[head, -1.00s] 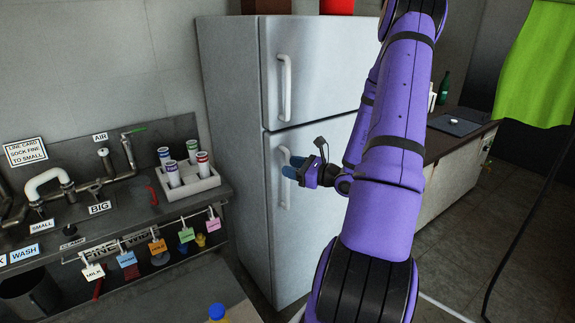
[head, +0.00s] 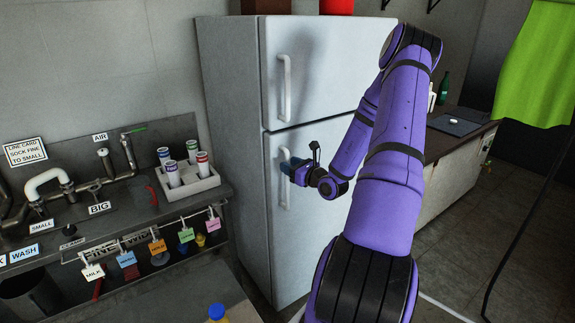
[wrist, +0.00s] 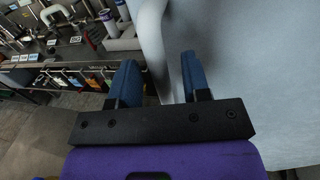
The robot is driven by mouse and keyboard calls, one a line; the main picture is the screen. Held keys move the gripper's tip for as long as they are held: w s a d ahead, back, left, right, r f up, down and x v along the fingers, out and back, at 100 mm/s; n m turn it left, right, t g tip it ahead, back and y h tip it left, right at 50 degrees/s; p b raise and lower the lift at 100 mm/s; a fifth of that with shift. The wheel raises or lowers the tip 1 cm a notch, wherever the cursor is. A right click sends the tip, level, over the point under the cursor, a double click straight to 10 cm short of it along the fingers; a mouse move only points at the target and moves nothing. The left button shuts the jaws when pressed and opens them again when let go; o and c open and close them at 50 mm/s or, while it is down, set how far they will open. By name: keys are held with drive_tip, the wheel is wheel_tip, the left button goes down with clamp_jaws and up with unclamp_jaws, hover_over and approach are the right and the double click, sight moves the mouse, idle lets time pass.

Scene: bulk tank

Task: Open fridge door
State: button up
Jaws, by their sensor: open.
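The fridge (head: 308,80) is light grey with an upper and a lower door, both shut. The upper door has a white vertical handle (head: 285,88). The lower door (head: 325,235) has a similar handle (head: 283,190), partly hidden by my gripper. My gripper (head: 287,166) is at the upper part of this lower handle. In the wrist view, my gripper (wrist: 158,80) has its two blue fingers apart, with the white handle (wrist: 152,45) running down between them. I cannot tell whether either finger touches it.
Left of the fridge is a steel counter with pipes, a white tray (head: 190,188) of tubes and hanging coloured tags. A dark-topped counter (head: 455,130) with a green bottle (head: 443,88) stands to the right. A green cloth (head: 538,65) hangs at far right.

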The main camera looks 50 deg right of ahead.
drive_tip(key=shift+w, duration=0.75)
drive_tip(key=shift+c, duration=0.3)
clamp_jaws()
